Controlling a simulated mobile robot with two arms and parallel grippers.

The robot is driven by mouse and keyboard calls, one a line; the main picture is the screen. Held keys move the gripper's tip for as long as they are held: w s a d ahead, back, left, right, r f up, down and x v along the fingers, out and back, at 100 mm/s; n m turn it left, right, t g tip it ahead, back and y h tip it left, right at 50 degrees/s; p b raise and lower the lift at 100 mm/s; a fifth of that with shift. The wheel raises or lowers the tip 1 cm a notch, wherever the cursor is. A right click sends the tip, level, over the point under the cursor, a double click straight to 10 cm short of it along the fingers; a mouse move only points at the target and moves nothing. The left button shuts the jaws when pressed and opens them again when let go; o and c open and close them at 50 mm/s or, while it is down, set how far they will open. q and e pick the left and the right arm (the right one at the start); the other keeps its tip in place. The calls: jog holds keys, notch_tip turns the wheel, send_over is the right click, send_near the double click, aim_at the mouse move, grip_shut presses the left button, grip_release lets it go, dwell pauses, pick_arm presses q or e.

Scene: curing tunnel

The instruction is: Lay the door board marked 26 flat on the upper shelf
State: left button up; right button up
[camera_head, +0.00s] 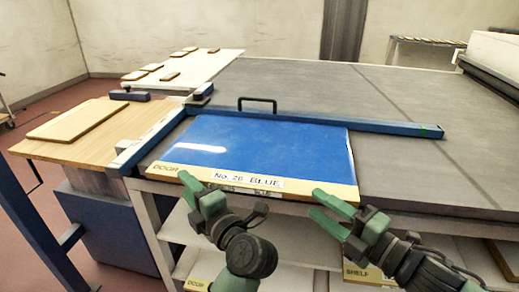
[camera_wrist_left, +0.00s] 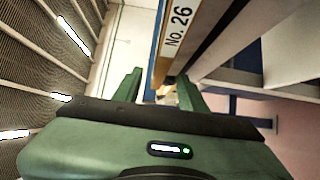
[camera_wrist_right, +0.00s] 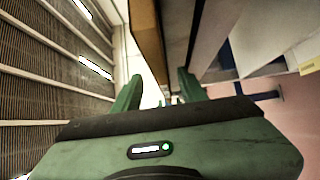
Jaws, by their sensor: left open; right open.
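The door board (camera_head: 265,145) lies flat on the grey table, blue on top with a pale wood front edge and a label reading "No. 26 BLUE". The board's labelled edge (camera_wrist_left: 178,35) shows between the fingers in the left wrist view. My left gripper (camera_head: 190,197) is open at the board's front left edge. My right gripper (camera_head: 318,205) is open at the front right edge; in the right wrist view the board's wooden edge (camera_wrist_right: 148,40) lies ahead of its fingers. Neither gripper is visibly closed on the board. A white upper shelf (camera_head: 290,245) shows beneath the tabletop, partly hidden by my arms.
A blue fence bar (camera_head: 385,127) runs behind the board, with a black handle (camera_head: 258,100). A blue side rail (camera_head: 140,147) stands left. Several wooden pieces lie on the side tables. Boards marked "SHELF" (camera_head: 365,273) and "DOOR" (camera_head: 195,285) lie lower down. The table's right part is clear.

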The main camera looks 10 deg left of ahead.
aim_at(309, 200)
pick_arm(q)
jog(key=shift+x, duration=2.15)
pick_arm(e)
jog(key=shift+x, duration=2.05)
pick_arm(q)
grip_shut()
pick_arm(e)
grip_shut()
pick_arm(q)
jog(key=shift+f, duration=0.15)
pick_arm(e)
jog(key=shift+f, duration=0.1)
